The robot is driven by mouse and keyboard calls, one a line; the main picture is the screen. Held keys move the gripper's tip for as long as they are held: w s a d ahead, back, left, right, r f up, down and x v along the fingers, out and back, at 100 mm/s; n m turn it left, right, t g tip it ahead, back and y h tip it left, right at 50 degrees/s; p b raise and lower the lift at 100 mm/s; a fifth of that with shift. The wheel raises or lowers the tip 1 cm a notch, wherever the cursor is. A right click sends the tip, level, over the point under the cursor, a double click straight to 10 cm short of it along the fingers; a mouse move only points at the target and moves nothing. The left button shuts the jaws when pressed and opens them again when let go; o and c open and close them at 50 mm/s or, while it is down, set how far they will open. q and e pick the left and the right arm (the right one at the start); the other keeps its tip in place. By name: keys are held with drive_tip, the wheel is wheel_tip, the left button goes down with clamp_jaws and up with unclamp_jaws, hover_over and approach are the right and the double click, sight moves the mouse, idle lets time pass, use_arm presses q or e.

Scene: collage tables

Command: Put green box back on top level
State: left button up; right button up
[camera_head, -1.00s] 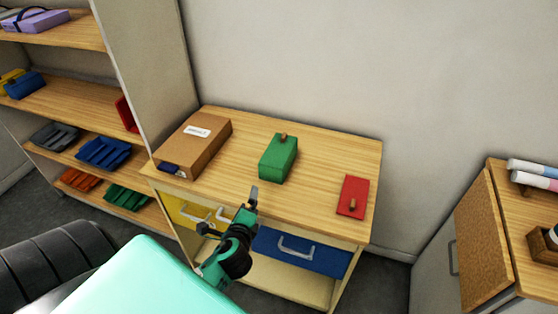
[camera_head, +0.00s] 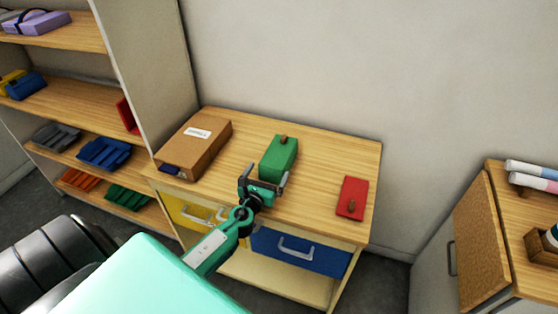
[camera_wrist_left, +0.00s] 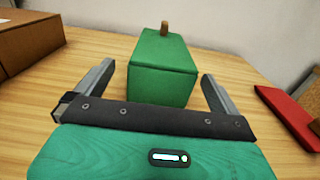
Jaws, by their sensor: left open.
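The green box (camera_head: 279,157) with a small wooden knob on top stands on the wooden table (camera_head: 318,160), near its middle. My left gripper (camera_head: 264,180) is open just in front of the box's near end. In the left wrist view the green box (camera_wrist_left: 163,68) stands ahead, between and beyond the two spread fingers of the gripper (camera_wrist_left: 160,82), which look clear of its sides. The shelf unit at the left has several levels; its highest visible level (camera_head: 62,36) holds a purple box (camera_head: 38,22). My right gripper is not in view.
A brown cardboard box (camera_head: 195,147) stands left of the green box, and a red lid-like piece with a knob (camera_head: 352,197) lies to the right. Yellow and blue drawers (camera_head: 300,252) are under the tabletop. A cabinet (camera_head: 480,235) stands at the far right.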

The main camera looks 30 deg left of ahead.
sight(275, 159)
use_arm(q)
drive_tip(key=shift+f+x, duration=0.15)
drive_tip(key=shift+x, duration=1.55)
drive_tip(key=shift+f+x, duration=0.1)
drive_tip(key=shift+x, duration=1.6)
drive_tip(key=shift+d, duration=0.15)
drive_tip(key=shift+c, duration=0.4)
drive_tip(key=shift+r, duration=0.1)
drive_tip(key=c, duration=1)
